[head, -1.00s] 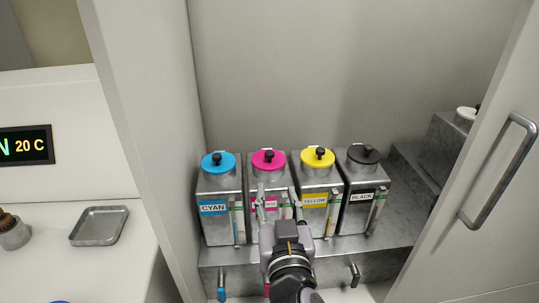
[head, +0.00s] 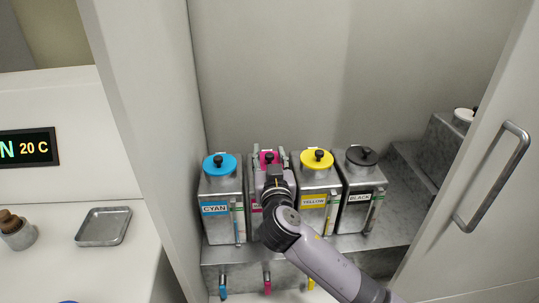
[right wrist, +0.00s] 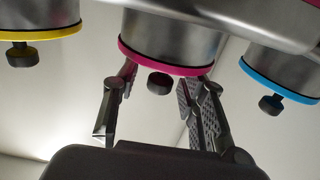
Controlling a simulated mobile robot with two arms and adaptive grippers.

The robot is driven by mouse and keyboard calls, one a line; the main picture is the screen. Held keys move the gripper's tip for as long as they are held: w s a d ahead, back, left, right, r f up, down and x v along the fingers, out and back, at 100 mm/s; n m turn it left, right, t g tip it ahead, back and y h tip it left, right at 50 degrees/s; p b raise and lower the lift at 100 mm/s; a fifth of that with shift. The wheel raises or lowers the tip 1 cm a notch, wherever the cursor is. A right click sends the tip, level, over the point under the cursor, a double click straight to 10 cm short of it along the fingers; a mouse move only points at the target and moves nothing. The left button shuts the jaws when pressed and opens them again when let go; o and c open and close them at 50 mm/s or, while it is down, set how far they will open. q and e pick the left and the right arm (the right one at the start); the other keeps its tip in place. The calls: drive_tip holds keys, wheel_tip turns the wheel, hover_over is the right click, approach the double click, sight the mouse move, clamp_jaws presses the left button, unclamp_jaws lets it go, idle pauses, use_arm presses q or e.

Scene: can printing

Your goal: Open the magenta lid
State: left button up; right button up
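The magenta lid (head: 268,158) with its dark knob sits on the second metal canister from the left. My right gripper (head: 269,155) is at this lid, with one finger on each side of it. In the right wrist view, which looks upside down, the magenta lid (right wrist: 165,58) and its knob lie between the spread fingers of my right gripper (right wrist: 158,92). The fingers are open; whether they touch the rim I cannot tell. My right arm hides most of the magenta canister's front. My left gripper is not in view.
The cyan canister (head: 222,190) stands close on the left, the yellow canister (head: 313,185) close on the right, the black canister (head: 362,185) beyond. A cabinet wall (head: 150,130) is at left and a door with a handle (head: 495,175) at right. A metal tray (head: 103,226) lies on the left counter.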

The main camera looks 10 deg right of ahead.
drive_tip(key=shift+c, duration=0.5)
clamp_jaws()
idle(0.4)
